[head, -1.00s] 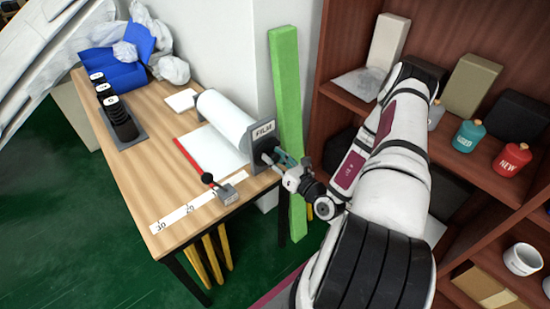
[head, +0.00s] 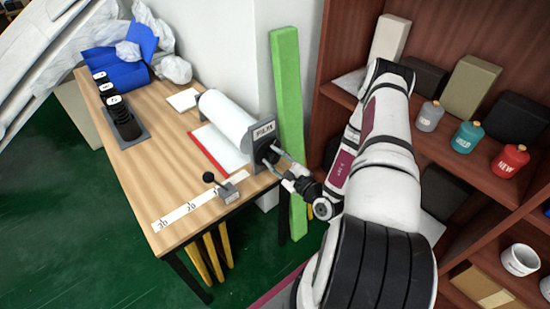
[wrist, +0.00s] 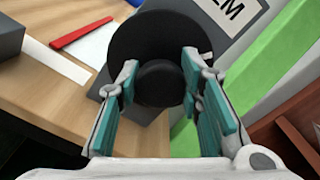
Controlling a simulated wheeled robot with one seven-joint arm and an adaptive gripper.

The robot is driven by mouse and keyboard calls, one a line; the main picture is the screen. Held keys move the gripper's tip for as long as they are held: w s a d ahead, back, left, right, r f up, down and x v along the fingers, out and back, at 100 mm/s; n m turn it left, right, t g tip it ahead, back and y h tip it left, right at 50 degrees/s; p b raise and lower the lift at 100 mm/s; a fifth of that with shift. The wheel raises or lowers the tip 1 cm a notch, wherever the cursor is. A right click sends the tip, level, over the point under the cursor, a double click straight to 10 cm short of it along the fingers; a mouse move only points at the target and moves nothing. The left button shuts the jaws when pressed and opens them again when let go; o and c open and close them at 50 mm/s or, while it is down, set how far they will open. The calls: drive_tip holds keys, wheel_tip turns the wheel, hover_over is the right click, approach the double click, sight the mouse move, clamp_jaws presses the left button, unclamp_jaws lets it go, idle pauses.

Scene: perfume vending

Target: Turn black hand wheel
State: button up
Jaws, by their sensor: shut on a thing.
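The black hand wheel (wrist: 140,38) fills the upper middle of the wrist view as a round disc with a thick hub facing me. My gripper (wrist: 160,72) has its teal-padded fingers on both sides of that hub and is shut on it. In the head view, the wheel (head: 267,152) is a small dark shape on the end plate marked FILM (head: 264,130), partly hidden by my gripper (head: 274,160). A white roll (head: 226,120) lies behind the plate. A white sheet with a red edge (head: 208,150) lies beside the roll on the table.
A small lever block (head: 228,193) and a numbered white scale (head: 182,213) lie near the table's front edge. A green post (head: 288,120) stands close beside the wheel. A brown shelf with bottles (head: 466,137) is at the right.

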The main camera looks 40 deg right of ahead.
drive_tip(key=n+p, duration=0.1)
drive_tip(key=n, duration=0.6)
drive_tip(key=shift+f, duration=0.1)
idle(0.5)
drive_tip(key=o, duration=1.2)
drive_tip(key=shift+c, duration=0.2)
drive_tip(key=s, duration=1.2)
drive_tip(key=shift+d, duration=0.2)
